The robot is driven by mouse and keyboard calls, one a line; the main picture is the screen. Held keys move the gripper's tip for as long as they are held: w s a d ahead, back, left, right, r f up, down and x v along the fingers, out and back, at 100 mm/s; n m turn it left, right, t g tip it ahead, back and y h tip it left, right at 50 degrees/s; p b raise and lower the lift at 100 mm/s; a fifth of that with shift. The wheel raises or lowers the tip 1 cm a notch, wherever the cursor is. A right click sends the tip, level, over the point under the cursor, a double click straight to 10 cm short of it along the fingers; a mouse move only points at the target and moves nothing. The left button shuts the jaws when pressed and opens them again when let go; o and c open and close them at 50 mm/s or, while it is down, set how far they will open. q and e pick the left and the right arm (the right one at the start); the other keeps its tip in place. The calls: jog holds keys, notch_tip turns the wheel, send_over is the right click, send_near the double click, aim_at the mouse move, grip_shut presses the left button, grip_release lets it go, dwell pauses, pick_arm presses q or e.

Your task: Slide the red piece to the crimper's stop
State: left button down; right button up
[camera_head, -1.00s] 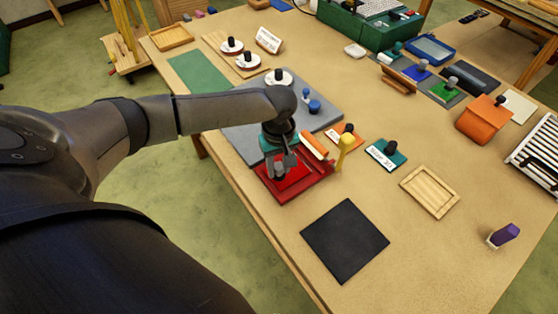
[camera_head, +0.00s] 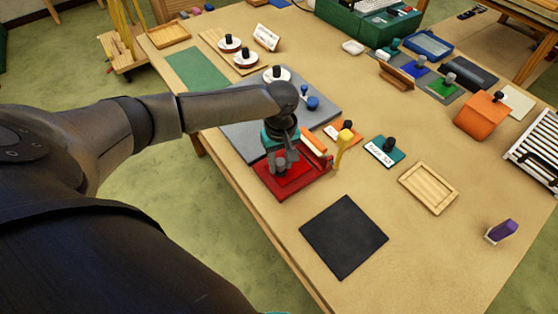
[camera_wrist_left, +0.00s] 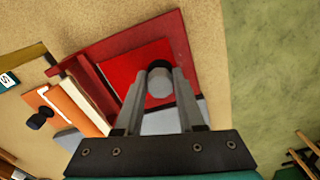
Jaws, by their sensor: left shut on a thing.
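The crimper (camera_head: 297,186) is a dark red flat base with a raised bar along one side and a yellow-topped handle (camera_head: 344,146) at its right corner. In the left wrist view, the dark red crimper base (camera_wrist_left: 181,40) lies under and around a brighter red square piece (camera_wrist_left: 124,76). My left gripper (camera_head: 282,166) points down over the base. In the wrist view, its fingers (camera_wrist_left: 160,82) are shut on the round dark-topped knob (camera_wrist_left: 159,76) of the red piece. The arm and gripper hide part of the piece in the head view.
A grey board (camera_head: 239,132) with a white disc and blue knob lies behind the crimper. An orange stamp-like block (camera_head: 338,130) and a teal one (camera_head: 383,151) stand to the right. A black mat (camera_head: 343,237) lies in front; a wooden tray (camera_head: 428,187) is further right.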

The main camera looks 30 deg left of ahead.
pick_arm(q)
jog(key=shift+w+d, duration=0.15)
jog(key=shift+w, duration=0.25)
jog(key=shift+c, duration=2.2)
grip_release()
jog(key=shift+r, duration=0.1)
notch_tip(320, 180, up, 15)
jog(key=p, duration=0.1)
jog(key=shift+p, duration=0.3)
